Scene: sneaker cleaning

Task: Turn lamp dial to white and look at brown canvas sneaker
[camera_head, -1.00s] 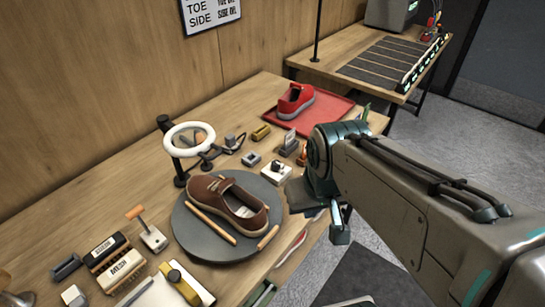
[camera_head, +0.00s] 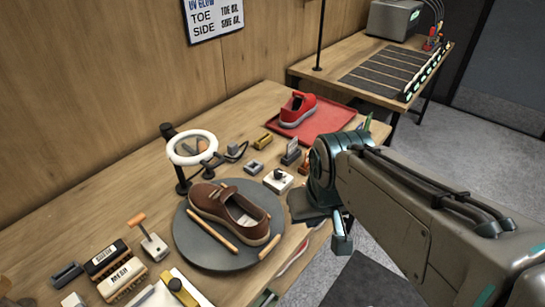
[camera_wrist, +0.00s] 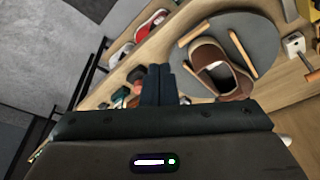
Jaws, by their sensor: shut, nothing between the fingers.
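A small white box with a black knob, which looks like the lamp dial (camera_head: 280,184), sits right of the turntable. My gripper (camera_wrist: 160,72) is shut and empty, its fingers together over the table edge. In the head view it is just right of the dial, fingertips unclear. I cannot make out the dial in the wrist view.
A red sneaker (camera_head: 297,112) stands on a red tray (camera_head: 333,124) at the back right. Small blocks lie between the tray and the dial. Brushes (camera_head: 122,279) and an orange-handled lever (camera_head: 154,247) are at the left. Bare tabletop (camera_head: 110,205) lies left of the lamp.

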